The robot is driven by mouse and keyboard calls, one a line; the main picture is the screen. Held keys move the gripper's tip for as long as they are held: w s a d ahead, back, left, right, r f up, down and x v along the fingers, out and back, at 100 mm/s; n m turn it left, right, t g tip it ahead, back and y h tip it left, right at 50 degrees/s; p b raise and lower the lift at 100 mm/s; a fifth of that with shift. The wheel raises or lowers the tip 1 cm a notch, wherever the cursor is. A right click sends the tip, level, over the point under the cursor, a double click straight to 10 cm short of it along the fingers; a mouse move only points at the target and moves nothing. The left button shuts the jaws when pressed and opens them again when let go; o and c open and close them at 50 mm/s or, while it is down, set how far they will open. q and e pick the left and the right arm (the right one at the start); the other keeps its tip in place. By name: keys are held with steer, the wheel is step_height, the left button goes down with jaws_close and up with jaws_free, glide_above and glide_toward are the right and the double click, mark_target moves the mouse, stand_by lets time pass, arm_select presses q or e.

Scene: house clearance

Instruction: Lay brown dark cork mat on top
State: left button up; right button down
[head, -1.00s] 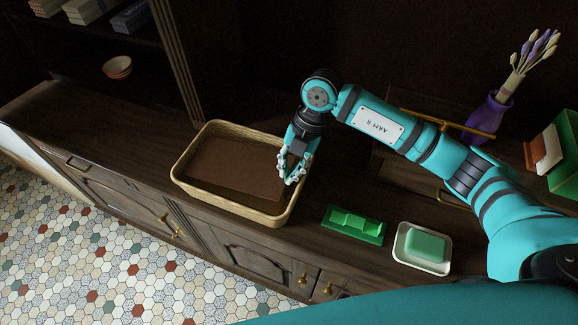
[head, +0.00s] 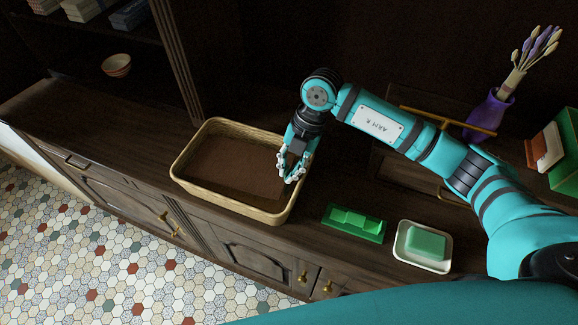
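A brown dark cork mat (head: 235,168) lies flat inside a light woven basket (head: 186,152) on the dark wooden sideboard. It sits below the basket's rim, with a dark strip between it and the front wall. My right gripper (head: 291,177) points down at the basket's right end, over the inside of the right wall. Its fingers look parted, with nothing visible between them, and the mat's right edge is partly hidden behind them. My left gripper is not in view.
A green tray-like holder (head: 356,224) and a white dish (head: 438,264) with a green soap-like block (head: 425,243) stand right of the basket. A purple vase (head: 488,117) is at the back right.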

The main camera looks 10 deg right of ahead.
steer(key=shift+f, duration=0.25)
steer(key=c, duration=1.4)
jaws_free()
steer(key=shift+c, duration=0.4)
steer(key=p+v, duration=0.4)
steer(key=v, duration=0.3)
steer(key=shift+r, duration=0.15)
steer(key=v, duration=1.1)
steer(key=shift+r, duration=0.4)
